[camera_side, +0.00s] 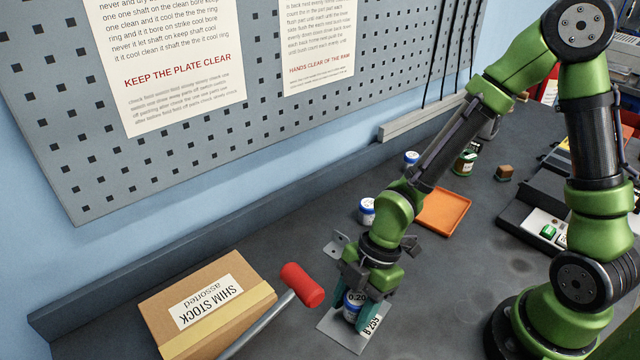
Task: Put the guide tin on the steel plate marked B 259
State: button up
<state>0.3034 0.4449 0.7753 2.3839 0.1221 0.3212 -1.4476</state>
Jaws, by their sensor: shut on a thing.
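The tin is over the plate. I cannot tell whether its base touches the plate, as the fingers hide part of it. No tin in view shows the word guide clearly.
A mallet with a red head (302,285) lies left of the plate, by a cardboard box (165,315) marked SHIM STOCK. Blue-lidded tins stand behind, one near my wrist (367,211) and one farther back (411,158). An orange tray (452,212), a green jar (465,161) and a brown block (504,172) lie beyond.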

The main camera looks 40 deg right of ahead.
jog(key=shift+f, duration=0.2)
jog(key=shift+f, duration=0.2)
jog(key=o, duration=1.1)
jog(key=shift+r, duration=0.15)
jog(key=d+r+m+t+h, duration=0.1)
jog(key=d+r+m+t, duration=0.1)
jog(key=d+r+m, duration=0.3)
jog(key=s+d+r+m+t, duration=0.1)
jog(key=d+r+m+t, duration=0.1)
jog(key=d+r+m, duration=0.3)
jog(key=s+d+r+m+t+h, duration=0.1)
jog(key=d+r+m+t, duration=0.2)
jog(key=r+m, duration=0.9)
jog(key=shift+s+d+r+h, duration=0.15)
jog(key=shift+d+r, duration=0.25)
jog(key=shift+d, duration=0.2)
jog(key=shift+w+d+r+h, duration=0.15)
jog(key=shift+d+r, duration=0.2)
jog(key=shift+d, duration=0.25)
